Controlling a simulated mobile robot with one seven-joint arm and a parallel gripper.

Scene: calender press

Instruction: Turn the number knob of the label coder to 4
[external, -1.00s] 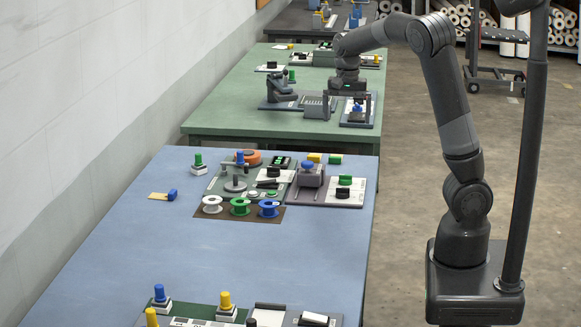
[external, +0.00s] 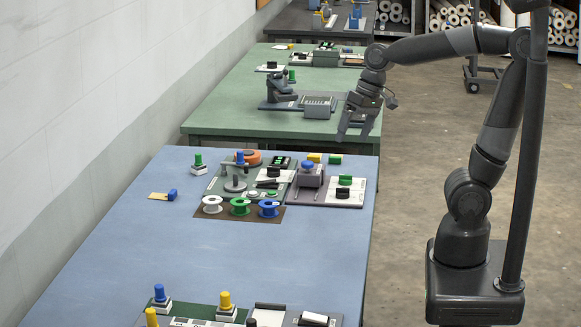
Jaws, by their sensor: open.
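My gripper (external: 356,132) is open and empty, fingers pointing down, near the front right corner of the green table. No station has a readable name, so I cannot tell for certain which is the label coder. A mauve-grey plate (external: 322,199) on the blue table carries a grey block with a blue top (external: 307,168), a green-topped knob (external: 345,180) and a black knob (external: 342,193) on white labels. My gripper is beyond this plate, apart from it. Knob numbers are too small to read. My gripper and wrist hide part of the green table's right side.
On the blue table (external: 185,250), a green plate with a blue-topped post (external: 239,157) stands left of the mauve plate. Three spools (external: 240,206) sit in front. Its middle is clear. The green table (external: 230,115) holds a dark press-like device (external: 280,88).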

